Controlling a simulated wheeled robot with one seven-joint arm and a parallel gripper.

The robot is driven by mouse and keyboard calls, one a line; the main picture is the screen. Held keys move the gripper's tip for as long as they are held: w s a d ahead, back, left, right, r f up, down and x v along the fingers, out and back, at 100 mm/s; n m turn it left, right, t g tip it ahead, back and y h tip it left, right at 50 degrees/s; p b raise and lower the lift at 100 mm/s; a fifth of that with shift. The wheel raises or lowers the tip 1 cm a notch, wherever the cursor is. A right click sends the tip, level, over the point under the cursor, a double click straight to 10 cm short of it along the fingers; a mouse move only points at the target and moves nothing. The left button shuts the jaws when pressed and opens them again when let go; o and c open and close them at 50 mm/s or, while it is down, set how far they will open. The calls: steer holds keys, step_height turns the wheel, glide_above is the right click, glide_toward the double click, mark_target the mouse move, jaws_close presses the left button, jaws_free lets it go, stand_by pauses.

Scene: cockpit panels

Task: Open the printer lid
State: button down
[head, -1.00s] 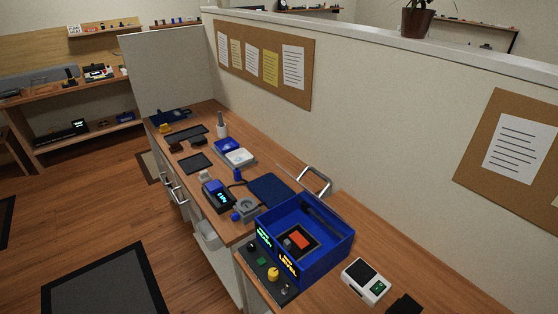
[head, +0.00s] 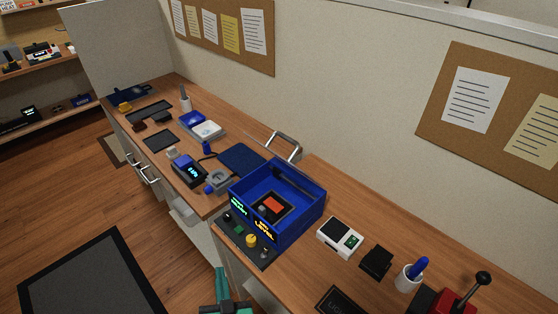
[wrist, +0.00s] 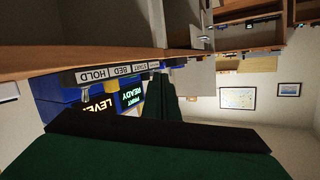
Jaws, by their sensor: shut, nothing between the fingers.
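The printer is a blue box (head: 312,213) on the wooden desk, with lit displays and knobs on its front. Its inside shows from above, with an orange piece (head: 273,204) on a dark bed. A grey metal handle (head: 285,140) stands at its back left; I cannot tell whether it belongs to a clear lid. My gripper (head: 221,272) shows at the bottom edge, below and in front of the printer, apart from it. It is shut and empty. In the wrist view, the green fingers (wrist: 161,88) point toward the inverted printer front with its lit display (wrist: 131,95).
Right of the printer are a white device (head: 340,237), a black block (head: 376,262), a pen cup (head: 408,278) and a red lever device (head: 455,301). Several small items crowd the desk to the left. The wall is close behind. Floor is free at left.

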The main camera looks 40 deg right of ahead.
steer(key=w+d+r+m+g+h, duration=0.2)
steer(key=w+d+r+m+h, duration=0.3)
steer(key=w+d+r+m, duration=0.25)
steer(key=m+g+h, duration=0.4)
steer(key=m+g, duration=0.7)
steer(key=m, duration=0.9)
glide_toward(289, 141)
steer(key=x, duration=0.5)
steer(key=shift+w+d+f, duration=0.1)
steer(key=shift+d, duration=0.5)
steer(key=shift+w, duration=0.1)
